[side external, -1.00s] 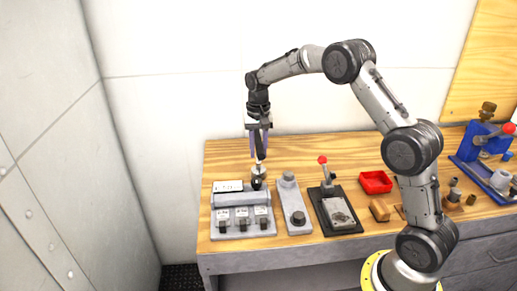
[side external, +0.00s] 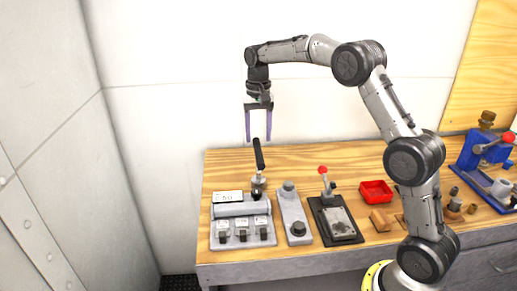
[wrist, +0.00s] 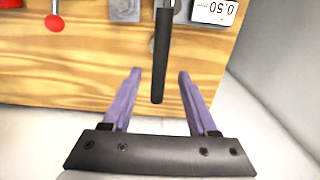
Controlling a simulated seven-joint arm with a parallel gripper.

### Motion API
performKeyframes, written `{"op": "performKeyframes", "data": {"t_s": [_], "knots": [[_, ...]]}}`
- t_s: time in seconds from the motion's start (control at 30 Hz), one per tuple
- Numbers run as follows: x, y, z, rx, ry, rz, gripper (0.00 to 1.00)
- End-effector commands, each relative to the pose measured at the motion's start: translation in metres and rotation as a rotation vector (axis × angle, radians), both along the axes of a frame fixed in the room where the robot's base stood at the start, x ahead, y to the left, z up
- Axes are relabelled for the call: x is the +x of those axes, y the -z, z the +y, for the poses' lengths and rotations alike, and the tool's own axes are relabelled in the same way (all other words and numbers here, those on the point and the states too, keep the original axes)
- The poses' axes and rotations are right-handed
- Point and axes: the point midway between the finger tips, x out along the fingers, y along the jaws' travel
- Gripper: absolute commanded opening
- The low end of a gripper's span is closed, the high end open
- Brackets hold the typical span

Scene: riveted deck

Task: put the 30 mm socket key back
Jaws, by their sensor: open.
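The socket key (side external: 258,165) stands on the grey rack at the back left of the bench, its black handle up and slightly tilted, its metal lower end at the rack's back right corner. How deep it sits is hidden. The key's black handle (wrist: 161,60) also shows in the wrist view, pointing down between the finger lines.
Right of the rack are a grey block with a dark knob (side external: 294,213), a black-based press with a red-knobbed lever (side external: 335,220), a red tray (side external: 376,191) and wooden blocks (side external: 381,219). A blue vise-like machine (side external: 485,158) stands far right. The bench's back middle is clear.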

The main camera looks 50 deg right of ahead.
Motion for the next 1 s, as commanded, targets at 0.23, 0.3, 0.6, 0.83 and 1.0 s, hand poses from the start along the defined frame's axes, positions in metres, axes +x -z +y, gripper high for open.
{"op": "performKeyframes", "data": {"t_s": [0.23,0.3,0.6,0.83,1.0], "knots": [[0.000,-0.028,0.000,0.000,0.000,0.000,0.59],[0.000,-0.031,0.000,0.001,0.000,0.001,0.59],[-0.027,-0.060,0.019,-0.013,-0.075,-0.049,0.59],[-0.108,-0.103,0.060,-0.049,-0.273,-0.170,0.59],[-0.176,-0.110,0.086,-0.084,-0.424,-0.260,0.59]]}}
